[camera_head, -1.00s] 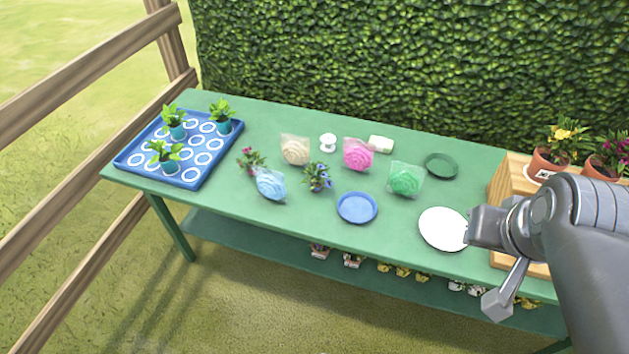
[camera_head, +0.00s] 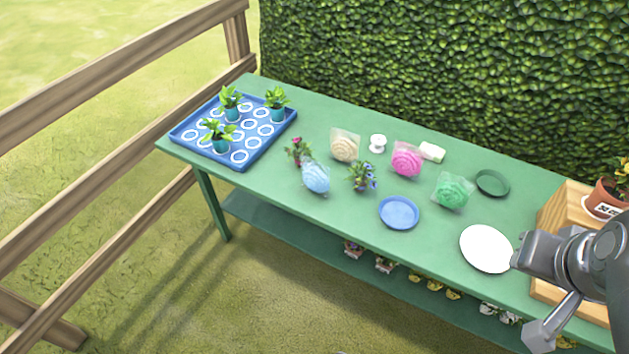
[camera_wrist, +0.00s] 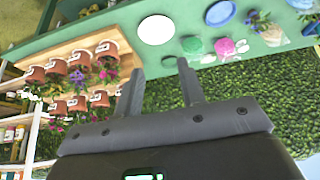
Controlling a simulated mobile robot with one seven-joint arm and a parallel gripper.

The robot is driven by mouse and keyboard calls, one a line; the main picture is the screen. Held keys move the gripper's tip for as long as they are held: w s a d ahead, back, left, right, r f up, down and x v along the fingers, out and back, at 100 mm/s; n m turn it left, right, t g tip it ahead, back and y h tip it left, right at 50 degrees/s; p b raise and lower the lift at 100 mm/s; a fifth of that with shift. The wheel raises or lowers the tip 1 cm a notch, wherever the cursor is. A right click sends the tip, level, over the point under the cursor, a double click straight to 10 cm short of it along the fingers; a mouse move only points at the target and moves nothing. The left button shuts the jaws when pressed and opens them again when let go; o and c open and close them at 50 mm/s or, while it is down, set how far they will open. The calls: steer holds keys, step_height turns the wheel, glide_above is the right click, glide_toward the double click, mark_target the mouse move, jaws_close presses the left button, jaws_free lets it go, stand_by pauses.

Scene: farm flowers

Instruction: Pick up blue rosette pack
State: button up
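The blue rosette pack (camera_head: 316,177) lies on the green table (camera_head: 290,226), left of centre, in a clear wrapper. A pink-flowered plant (camera_head: 298,151) stands just behind it and a purple-flowered plant (camera_head: 363,177) to its right. In the wrist view a light blue item at the upper right edge may be the pack, but I cannot be sure. My gripper (camera_wrist: 160,80) is open, its two fingers apart with nothing between them. In the head view my gripper (camera_head: 530,290) is at the right end of the table, well away from the pack.
Cream (camera_head: 344,146), pink (camera_head: 406,160) and green (camera_head: 452,191) packs lie nearby. A blue plate (camera_head: 399,212) and a white disc (camera_head: 486,249) lie toward the front. A blue tray (camera_head: 240,158) holds potted plants at left. A wooden planter stand (camera_head: 563,214) is at right; a hedge stands behind.

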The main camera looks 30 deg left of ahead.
steer(key=o, duration=1.4)
steer(key=w+a+r+g+y, duration=0.1)
steer(key=w+a+r+g, duration=0.15)
steer(key=w+a, duration=0.75)
steer(key=m+g+h, duration=0.1)
steer(key=g, duration=0.2)
glide_above(315, 177)
steer(key=w+a, duration=0.1)
step_height(315, 177, down, 23)
steer(key=shift+w+r, duration=0.15)
steer(key=shift+r, duration=0.05)
steer(key=shift+a+f, duration=0.15)
steer(key=shift+f, duration=0.55)
step_height(315, 177, down, 10)
steer(key=shift+w+r, duration=0.1)
steer(key=shift+r, duration=0.05)
